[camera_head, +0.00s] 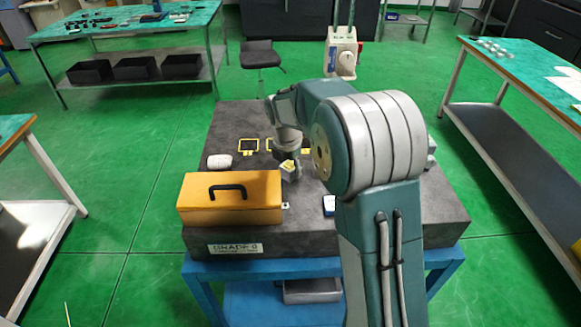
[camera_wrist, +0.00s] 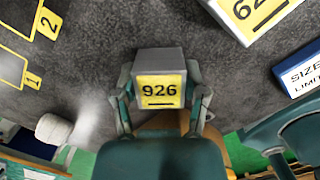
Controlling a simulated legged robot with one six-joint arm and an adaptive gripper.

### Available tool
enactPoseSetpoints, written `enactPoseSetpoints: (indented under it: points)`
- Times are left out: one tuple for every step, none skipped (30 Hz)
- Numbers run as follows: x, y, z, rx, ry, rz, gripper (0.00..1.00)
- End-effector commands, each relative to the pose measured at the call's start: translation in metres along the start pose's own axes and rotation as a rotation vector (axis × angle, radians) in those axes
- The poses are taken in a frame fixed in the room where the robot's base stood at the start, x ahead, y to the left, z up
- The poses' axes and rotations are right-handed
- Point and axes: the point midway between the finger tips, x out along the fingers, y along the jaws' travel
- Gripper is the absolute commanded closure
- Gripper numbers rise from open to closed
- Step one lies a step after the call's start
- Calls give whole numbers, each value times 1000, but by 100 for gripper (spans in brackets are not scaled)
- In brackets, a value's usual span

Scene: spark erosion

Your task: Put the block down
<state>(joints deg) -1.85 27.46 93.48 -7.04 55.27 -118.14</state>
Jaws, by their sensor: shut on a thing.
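My gripper (camera_wrist: 160,97) is shut on a grey block (camera_wrist: 160,60) with a yellow label reading 926, one finger on each side. In the head view my gripper (camera_head: 290,176) and the block's yellow label (camera_head: 287,166) show over the grey slab (camera_head: 222,137), behind the orange box. I cannot tell whether the block touches the slab. Yellow outlined squares lie on the slab; in the wrist view outlines tagged 1 (camera_wrist: 12,68) and 2 (camera_wrist: 28,25) are at the left, apart from the block.
Another yellow-labelled item (camera_wrist: 252,14), partly cut off, lies at the upper right of the wrist view. A blue-and-white sign (camera_head: 329,205), a white roll (camera_head: 220,161) and an orange box (camera_head: 230,198) with a black handle stand on the slab.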

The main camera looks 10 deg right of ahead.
Motion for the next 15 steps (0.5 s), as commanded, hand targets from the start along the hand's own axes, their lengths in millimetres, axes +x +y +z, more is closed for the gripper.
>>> enactPoseSetpoints:
  points:
    - [1, 0, 0, 0, 0, 0, 100]
    - [2, 0, 0, 0, 0, 0, 100]
    - [2, 0, 0, 0, 0, 0, 30]
    - [2, 0, 0, 0, 0, 0, 17]
    - [2, 0, 0, 0, 0, -1, 9]
    - [2, 0, 0, 0, 1, -1, 9]
    - [2, 0, 0, 0, 1, -1, 9]
    - [2, 0, 0, 0, 1, -1, 9]
    - [2, 0, 0, 0, 1, -1, 9]
    - [2, 0, 0, 0, 1, -1, 9]
    - [2, 0, 0, 0, 1, -1, 9]
    - [2, 0, 0, 0, 1, -1, 9]
    - [2, 0, 0, 0, 1, -1, 9]
    - [2, 0, 0, 0, 1, -1, 9]
    - [2, 0, 0, 0, 1, -1, 9]
